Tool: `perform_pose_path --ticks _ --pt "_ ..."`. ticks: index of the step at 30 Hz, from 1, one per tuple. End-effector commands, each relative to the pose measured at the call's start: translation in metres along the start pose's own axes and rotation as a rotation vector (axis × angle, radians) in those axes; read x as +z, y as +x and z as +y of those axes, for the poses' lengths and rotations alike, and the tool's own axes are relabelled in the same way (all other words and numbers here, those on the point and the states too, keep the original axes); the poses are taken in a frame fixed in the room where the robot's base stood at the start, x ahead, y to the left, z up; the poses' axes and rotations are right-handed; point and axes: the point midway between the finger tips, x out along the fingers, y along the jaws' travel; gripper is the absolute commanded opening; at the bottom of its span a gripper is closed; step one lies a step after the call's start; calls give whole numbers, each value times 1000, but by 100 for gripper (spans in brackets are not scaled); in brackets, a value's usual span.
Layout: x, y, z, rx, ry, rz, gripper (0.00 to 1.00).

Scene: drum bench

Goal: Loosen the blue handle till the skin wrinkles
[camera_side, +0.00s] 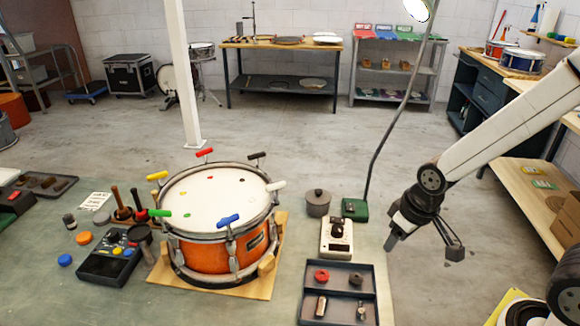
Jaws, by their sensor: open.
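An orange drum (215,256) with a white skin (205,200) stands in a wooden cradle (262,284) on the bench. Coloured handles sit around its rim. The blue handle (229,220) is at the front right of the rim. The other handles are green (160,213), yellow (157,176), red (204,153), black (257,156) and white (276,186). The skin looks smooth at this size; I cannot make out wrinkles. My gripper (422,250) is open and empty, well to the right of the drum and apart from every handle.
A dark divided tray (338,266), a cream meter box (336,238), a lidded grey pot (317,202) and a green lamp base (354,209) stand between drum and gripper. The thin lamp pole (386,135) rises there. A dark control box (108,262) is left of the drum.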

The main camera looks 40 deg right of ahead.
Motion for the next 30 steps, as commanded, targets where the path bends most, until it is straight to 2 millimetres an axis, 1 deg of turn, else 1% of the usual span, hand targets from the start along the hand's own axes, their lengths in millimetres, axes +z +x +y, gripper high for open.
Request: perform_pose_path --ticks 10,11,12,14,15,17,20,23,26,30 --pt "-1 0 0 0 -3 0 53" --pt "-1 0 0 0 -3 0 56" --pt "-1 0 0 0 -4 0 69" --pt "-2 0 -1 0 -4 0 88" --pt "-3 0 -2 -1 -5 1 100" --pt "-8 -1 -4 -1 -8 2 100" --pt "-20 -2 -10 -3 -13 8 100" --pt "-39 -4 -21 -5 -23 14 100" --pt "-63 -6 -37 -7 -35 24 100" --pt "-101 -12 -69 -8 -49 43 100"
